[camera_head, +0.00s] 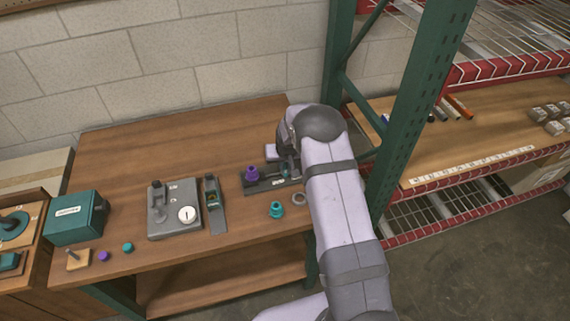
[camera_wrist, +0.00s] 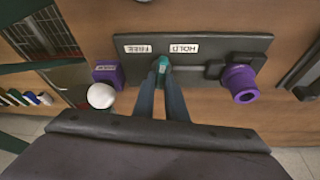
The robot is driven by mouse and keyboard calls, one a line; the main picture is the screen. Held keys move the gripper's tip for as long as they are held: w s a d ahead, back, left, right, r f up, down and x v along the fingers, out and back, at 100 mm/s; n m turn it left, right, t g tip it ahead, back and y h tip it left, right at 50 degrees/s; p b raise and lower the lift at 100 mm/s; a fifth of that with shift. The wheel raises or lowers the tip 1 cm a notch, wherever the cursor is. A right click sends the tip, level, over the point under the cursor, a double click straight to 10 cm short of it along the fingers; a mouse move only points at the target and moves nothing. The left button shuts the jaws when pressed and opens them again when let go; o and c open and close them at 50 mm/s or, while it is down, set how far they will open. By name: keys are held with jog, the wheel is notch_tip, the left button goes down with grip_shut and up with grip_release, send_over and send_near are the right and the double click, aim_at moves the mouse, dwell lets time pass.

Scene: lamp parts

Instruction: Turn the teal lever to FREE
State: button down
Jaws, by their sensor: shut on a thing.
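The teal lever (camera_wrist: 163,63) stands on a dark grey plate (camera_wrist: 215,55) and shows in the wrist view between the fingertips of my gripper (camera_wrist: 162,75). The plate carries two labels, upside down in that view: FREE (camera_wrist: 137,48) and HOLD (camera_wrist: 184,48). The lever's top lies between the two labels. My gripper is shut on the lever. In the head view, my gripper (camera_head: 287,165) is over the right part of the plate (camera_head: 262,187), and my arm and gripper hide much of the lever there.
A purple flanged part (camera_wrist: 240,82) is on the plate's other end. A purple block (camera_wrist: 107,73) and a white round thing (camera_wrist: 101,95) are close to my fingers. A teal part (camera_head: 277,210) and grey ring (camera_head: 299,198) lie in front. The table's back left is clear.

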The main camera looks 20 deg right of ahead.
jog(key=shift+w+f+n+y+b, duration=0.15)
jog(key=shift+n+y+b, duration=0.45)
jog(key=shift+n+b, duration=0.7)
jog(key=n+b, duration=0.1)
jog(key=b, duration=0.1)
jog(key=n+y+b, duration=0.1)
jog(key=b, duration=0.2)
jog(key=n+b, duration=0.1)
jog(key=b, duration=0.1)
jog(key=shift+d+f+n+b, duration=0.1)
jog(key=shift+f+n+b, duration=0.2)
jog(key=shift+n, duration=0.1)
jog(key=n+y+b, duration=0.1)
jog(key=n+b, duration=0.1)
jog(key=r+n+g+b, duration=0.1)
jog(key=n+b, duration=0.1)
jog(key=shift+n+y, duration=0.3)
jog(key=shift+y, duration=0.1)
jog(key=c, duration=1.8)
grip_release()
